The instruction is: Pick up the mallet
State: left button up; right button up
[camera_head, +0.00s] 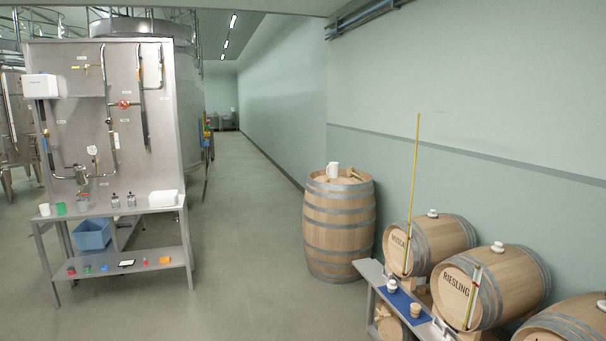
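A small wooden object that looks like the mallet (355,175) lies on top of the upright barrel (339,228), beside a white mug (333,170). It is too small and too close in colour to the barrel top to make out its head and handle clearly. Neither of my grippers shows in the head view.
Barrels lie on their sides at the right, one marked Riesling (478,291), behind a low bench with a blue mat (404,306). A steel panel stand (118,125) with a low shelf (125,266) stands at the left. The floor (243,240) between is clear.

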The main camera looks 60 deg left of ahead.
aim_at(350, 169)
jog(key=u, duration=1.95)
jog(key=i+u, duration=0.1)
jog(key=i, duration=3.2)
jog(key=i+z, duration=0.3)
jog(key=i, duration=0.25)
jog(key=i+j+z, duration=0.25)
jog(key=i, duration=0.35)
jog(key=i+j+u, duration=0.6)
jog(key=i, duration=0.25)
jog(key=i+j+u, duration=0.1)
jog(key=i+u, duration=0.15)
jog(key=i, duration=0.2)
jog(key=i+u, duration=0.3)
jog(key=i, duration=0.2)
